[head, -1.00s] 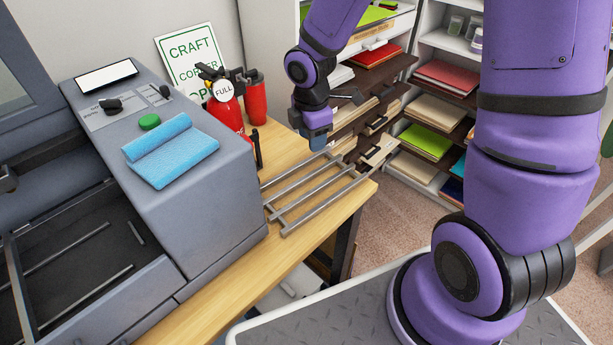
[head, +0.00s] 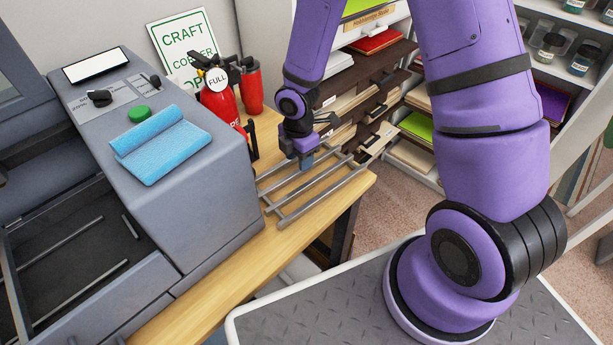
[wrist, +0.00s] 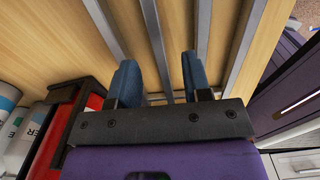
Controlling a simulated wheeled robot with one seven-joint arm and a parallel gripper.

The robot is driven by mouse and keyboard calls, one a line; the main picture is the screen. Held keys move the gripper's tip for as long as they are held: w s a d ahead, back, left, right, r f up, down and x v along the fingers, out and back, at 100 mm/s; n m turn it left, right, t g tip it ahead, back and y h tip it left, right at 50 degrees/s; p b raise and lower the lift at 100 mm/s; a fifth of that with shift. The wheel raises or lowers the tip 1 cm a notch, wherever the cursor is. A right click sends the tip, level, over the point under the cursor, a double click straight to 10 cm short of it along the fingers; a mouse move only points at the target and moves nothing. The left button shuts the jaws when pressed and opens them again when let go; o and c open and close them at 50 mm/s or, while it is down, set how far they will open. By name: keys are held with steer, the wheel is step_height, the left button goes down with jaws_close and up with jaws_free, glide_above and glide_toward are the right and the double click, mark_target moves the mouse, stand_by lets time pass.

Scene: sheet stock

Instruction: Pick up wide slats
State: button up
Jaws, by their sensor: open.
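The slats are grey metal bars joined as a rack (head: 322,199), lying on the wooden table right of the grey machine. Several parallel bars show in the wrist view (wrist: 153,25). My gripper (head: 306,163) is open, with blue fingertips, over the far side of the rack. In the wrist view its two fingers (wrist: 158,75) point at the table, with one bar running between them and another close by the right finger. I see no hold on a bar. How far the fingertips are above the bars is hard to tell.
The grey machine (head: 200,200) with a blue cloth (head: 160,145) stands left of the rack. Shelves of sheets (head: 375,65) are behind right. The table's front edge is bare.

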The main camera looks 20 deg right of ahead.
steer(key=shift+w+d+f, duration=0.1)
steer(key=shift+f, duration=1.05)
steer(key=shift+w+d+f, duration=0.1)
steer(key=shift+f, duration=1.05)
jaws_close()
